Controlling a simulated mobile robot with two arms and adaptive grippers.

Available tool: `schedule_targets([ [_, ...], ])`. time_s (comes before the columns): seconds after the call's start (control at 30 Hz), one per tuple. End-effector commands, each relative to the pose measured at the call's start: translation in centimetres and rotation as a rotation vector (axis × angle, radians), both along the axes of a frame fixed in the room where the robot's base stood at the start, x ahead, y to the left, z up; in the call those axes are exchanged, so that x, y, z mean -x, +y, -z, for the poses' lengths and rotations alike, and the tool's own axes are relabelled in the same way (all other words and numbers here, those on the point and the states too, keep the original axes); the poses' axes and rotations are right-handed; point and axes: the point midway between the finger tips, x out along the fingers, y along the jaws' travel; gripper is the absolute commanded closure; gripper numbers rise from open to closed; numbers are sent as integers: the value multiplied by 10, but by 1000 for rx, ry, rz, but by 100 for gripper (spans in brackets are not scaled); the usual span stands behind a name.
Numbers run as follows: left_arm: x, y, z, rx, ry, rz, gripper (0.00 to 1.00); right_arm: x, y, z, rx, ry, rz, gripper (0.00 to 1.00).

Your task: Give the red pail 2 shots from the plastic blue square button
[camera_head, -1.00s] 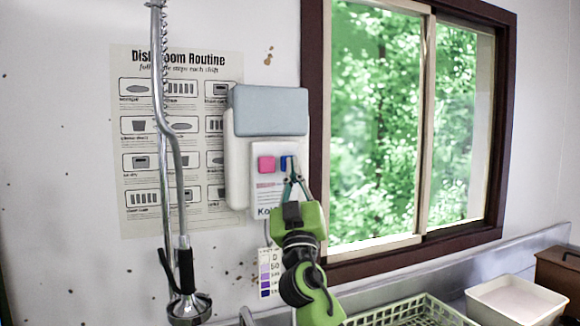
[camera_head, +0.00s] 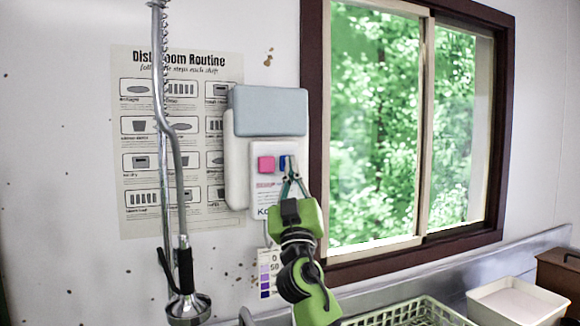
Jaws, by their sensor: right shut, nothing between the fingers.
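A white wall dispenser (camera_head: 237,160) with a grey-blue top hangs beside the window. Its front panel has a pink square button (camera_head: 266,163) and, to the right, a blue square button (camera_head: 283,162), partly hidden by my fingers. My right gripper (camera_head: 289,164) is shut and empty, its fingertips at the blue button; I cannot tell whether they press it in. My green and black right arm rises from below. The red pail is not in view. My left gripper is not in view.
A spray hose with a black handle (camera_head: 186,270) hangs in front of a poster (camera_head: 135,185) at left. A pale green rack (camera_head: 425,308), a white tub (camera_head: 515,300) and a brown box (camera_head: 562,270) stand at lower right. A window is at right.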

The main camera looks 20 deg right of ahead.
Motion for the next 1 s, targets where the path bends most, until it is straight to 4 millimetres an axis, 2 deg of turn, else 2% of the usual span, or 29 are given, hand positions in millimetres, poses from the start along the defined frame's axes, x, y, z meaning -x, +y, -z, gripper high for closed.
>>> schedule_targets([
  [0.63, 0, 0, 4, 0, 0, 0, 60, -4, 0, 0, -1, 2, 0, 100],
  [1.0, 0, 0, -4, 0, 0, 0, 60, 15, 1, 1, 0, 2, -1, 100],
])
